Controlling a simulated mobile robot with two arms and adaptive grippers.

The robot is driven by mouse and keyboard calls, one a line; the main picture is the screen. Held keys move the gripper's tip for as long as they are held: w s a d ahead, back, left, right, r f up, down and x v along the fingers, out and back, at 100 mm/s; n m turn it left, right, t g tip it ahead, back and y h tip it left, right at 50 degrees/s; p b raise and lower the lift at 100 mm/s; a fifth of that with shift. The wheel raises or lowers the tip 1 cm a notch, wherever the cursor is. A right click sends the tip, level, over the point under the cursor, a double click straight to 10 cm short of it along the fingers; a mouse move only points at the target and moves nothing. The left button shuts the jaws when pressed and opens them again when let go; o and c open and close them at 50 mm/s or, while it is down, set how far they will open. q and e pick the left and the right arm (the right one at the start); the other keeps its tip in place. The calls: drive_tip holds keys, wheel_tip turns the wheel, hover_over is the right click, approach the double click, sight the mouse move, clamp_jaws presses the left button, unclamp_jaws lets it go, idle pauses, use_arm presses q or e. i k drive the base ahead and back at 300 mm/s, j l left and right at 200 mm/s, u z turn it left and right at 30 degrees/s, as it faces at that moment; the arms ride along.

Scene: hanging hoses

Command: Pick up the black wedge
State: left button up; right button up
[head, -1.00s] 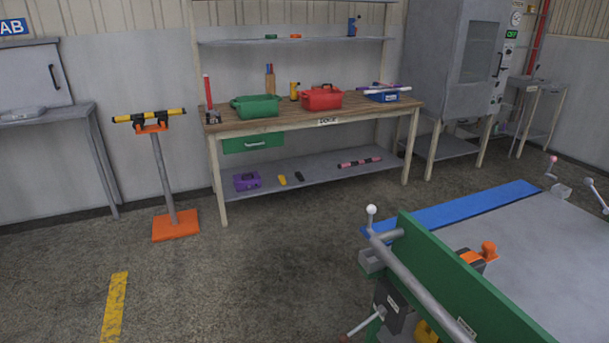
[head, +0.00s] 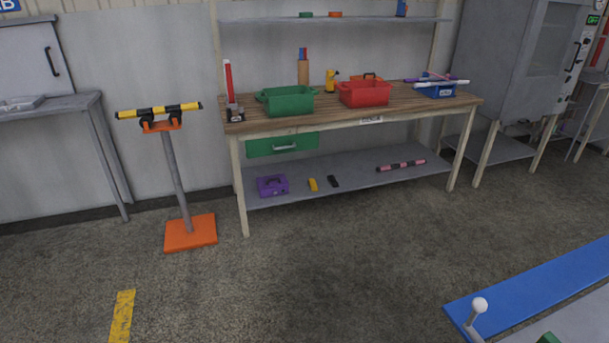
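A small black item (head: 333,181), which looks like the black wedge, lies on the lower shelf (head: 375,172) of the workbench. It is just right of a similar yellow item (head: 313,184). It is small in the picture, so its exact shape is hard to tell. Neither of my grippers shows in the head view.
A purple box (head: 272,186) and a pink-and-black rod (head: 401,165) share the shelf. A green bin (head: 287,101) and a red bin (head: 364,92) stand above. An orange-based stand (head: 190,233) is left. A blue-edged machine (head: 550,285) is front right. Floor before the bench is clear.

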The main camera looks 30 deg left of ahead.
sight(332, 180)
drive_tip(key=i+j+u, duration=0.15)
drive_tip(key=i+j, duration=0.45)
drive_tip(key=i+j+u, duration=0.15)
drive_tip(key=i+j, duration=0.35)
drive_tip(key=i+j+u, duration=0.15)
drive_tip(key=i+j, duration=0.25)
drive_tip(key=i, duration=0.35)
drive_tip(key=i+u, duration=0.1)
drive_tip(key=u, duration=0.3)
drive_tip(key=i+l+u, duration=0.1)
drive_tip(key=u, duration=0.3)
drive_tip(key=l, duration=0.1)
